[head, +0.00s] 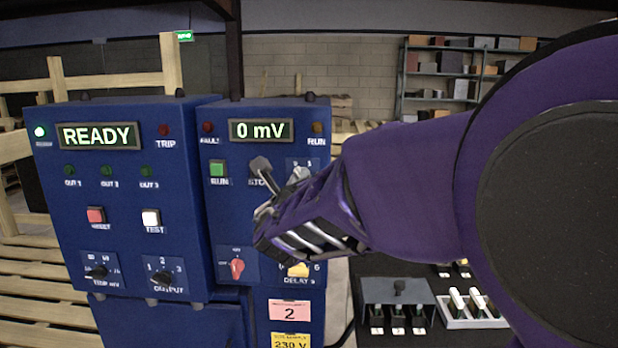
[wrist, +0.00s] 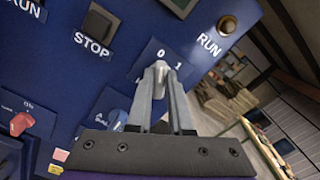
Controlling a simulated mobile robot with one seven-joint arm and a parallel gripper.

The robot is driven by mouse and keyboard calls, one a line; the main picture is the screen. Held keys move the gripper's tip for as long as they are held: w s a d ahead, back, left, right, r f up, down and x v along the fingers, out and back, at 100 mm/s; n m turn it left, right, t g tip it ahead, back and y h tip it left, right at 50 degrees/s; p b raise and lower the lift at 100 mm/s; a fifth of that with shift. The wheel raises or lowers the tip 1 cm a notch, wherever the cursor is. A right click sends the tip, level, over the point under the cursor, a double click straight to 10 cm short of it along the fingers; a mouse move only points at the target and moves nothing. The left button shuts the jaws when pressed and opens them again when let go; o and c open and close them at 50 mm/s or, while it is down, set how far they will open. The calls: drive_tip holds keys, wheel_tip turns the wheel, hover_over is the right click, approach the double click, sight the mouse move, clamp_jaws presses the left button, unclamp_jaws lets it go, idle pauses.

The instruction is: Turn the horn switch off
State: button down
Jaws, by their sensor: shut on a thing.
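The horn switch (wrist: 159,90) is a small rotary knob on the blue right-hand cabinet, below a plate marked 0 on the left and 1 on the right. My gripper (wrist: 162,72) is shut on it in the wrist view, with a pale finger on each side. Most of the knob is hidden between the fingers, so I cannot tell which mark it points to. In the head view my gripper (head: 298,176) reaches the panel right of the black STOP button (head: 260,166) and covers the switch.
The display (head: 260,130) above reads 0 mV. The left cabinet's display (head: 98,136) reads READY. A dark bench with switch boxes (head: 398,315) lies lower right.

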drive_tip(key=c, duration=0.8)
unclamp_jaws()
